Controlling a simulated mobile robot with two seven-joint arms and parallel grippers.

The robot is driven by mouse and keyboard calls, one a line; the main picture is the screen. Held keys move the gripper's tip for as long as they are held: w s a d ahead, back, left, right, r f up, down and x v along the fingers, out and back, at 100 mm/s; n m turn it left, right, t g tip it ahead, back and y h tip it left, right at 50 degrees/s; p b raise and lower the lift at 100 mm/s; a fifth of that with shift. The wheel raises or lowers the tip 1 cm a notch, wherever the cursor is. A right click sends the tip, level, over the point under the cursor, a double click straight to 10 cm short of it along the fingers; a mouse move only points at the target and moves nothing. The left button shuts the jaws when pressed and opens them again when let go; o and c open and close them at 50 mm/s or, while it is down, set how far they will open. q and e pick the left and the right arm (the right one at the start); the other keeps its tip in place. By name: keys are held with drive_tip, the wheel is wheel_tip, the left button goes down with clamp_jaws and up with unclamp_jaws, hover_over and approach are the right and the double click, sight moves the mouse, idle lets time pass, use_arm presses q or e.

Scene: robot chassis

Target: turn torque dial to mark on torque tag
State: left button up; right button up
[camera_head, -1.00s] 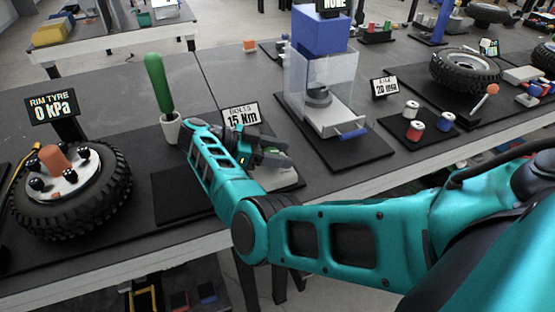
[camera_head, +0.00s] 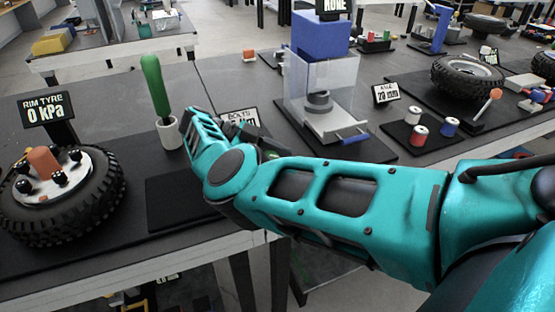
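The torque tag (camera_head: 240,114), a white sign on the bench, reads "BOLTS", and its number is mostly covered by my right arm. In the earlier frame it reads 15 Nm. My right arm comes in from the right, and its dark gripper (camera_head: 262,146) is just in front of the tag, partly hidden behind my own teal links. Its fingertips and opening are not clear. I cannot make out the torque dial; the area below the tag is covered by my arm. A green-handled tool (camera_head: 155,85) stands upright in a white cup (camera_head: 170,133) left of the tag. My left gripper is out of view.
A tyre (camera_head: 62,215) with a rim and the "RIM TYRE 0 kPa" sign (camera_head: 46,109) is at left. A black mat (camera_head: 172,203) lies bare beside it. A clear-walled press (camera_head: 322,90) with a blue top stands right of the gripper, with several spools (camera_head: 415,114) further right.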

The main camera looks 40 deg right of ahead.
drive_tip(key=shift+d, duration=0.1)
idle(0.3)
drive_tip(key=o, duration=0.9)
drive_tip(key=shift+s, duration=0.1)
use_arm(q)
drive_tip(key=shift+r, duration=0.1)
use_arm(e)
drive_tip(key=shift+o, duration=0.2)
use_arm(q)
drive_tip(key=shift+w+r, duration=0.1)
use_arm(e)
drive_tip(key=shift+r, duration=0.1)
